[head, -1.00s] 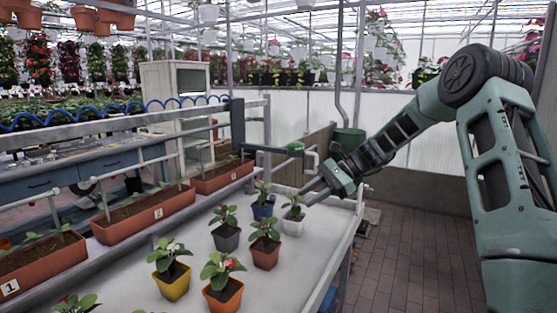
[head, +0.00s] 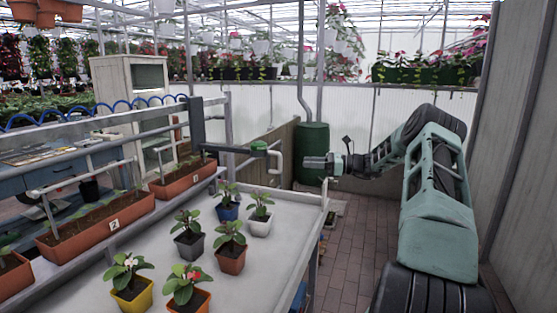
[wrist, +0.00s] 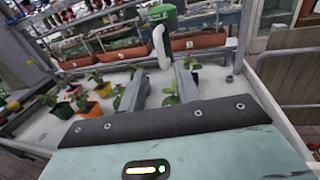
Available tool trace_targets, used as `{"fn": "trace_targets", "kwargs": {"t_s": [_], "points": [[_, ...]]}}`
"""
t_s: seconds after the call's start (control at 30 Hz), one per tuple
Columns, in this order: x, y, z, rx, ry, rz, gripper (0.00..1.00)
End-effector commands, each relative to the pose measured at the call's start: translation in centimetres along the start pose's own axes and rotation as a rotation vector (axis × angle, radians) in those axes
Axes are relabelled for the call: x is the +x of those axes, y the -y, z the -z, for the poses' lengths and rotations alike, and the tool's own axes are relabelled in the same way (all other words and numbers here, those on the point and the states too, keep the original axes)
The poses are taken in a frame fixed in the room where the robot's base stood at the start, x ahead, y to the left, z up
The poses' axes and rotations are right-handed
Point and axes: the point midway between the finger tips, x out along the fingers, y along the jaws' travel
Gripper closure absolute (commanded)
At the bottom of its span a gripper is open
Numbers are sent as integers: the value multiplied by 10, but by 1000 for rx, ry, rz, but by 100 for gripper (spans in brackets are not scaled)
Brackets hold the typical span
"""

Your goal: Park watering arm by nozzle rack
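The watering arm (head: 232,150) is a dark grey bar reaching right from a post on the rail over the plant bench. Its end has a green cap (head: 259,148) and a white curved handle (head: 277,160). My gripper (head: 308,163) is just right of the handle, beyond the bench's right edge, and points left at it. In the wrist view my gripper (wrist: 157,78) has its two fingers apart with nothing held. The white handle (wrist: 160,48) shows ahead of the gap, under the green cap (wrist: 163,15); contact is not visible. I cannot make out the nozzle rack.
The white bench (head: 270,262) carries several potted seedlings, with a white pot (head: 260,227) near its right edge. Orange planter troughs (head: 103,224) line its left side. A green barrel (head: 312,150) stands behind my gripper.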

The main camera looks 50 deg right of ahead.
Motion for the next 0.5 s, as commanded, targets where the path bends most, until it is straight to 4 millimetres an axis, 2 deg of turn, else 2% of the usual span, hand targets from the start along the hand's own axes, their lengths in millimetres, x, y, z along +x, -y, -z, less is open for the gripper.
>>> {"fn": "trace_targets", "kwargs": {"t_s": [0.03, 0.3, 0.5], "points": [[12, 0, -2, 0, 0, -2, 67], [68, -1, -2, 0, -1, -4, 67], [98, 0, -1, -1, -1, -2, 67]]}}
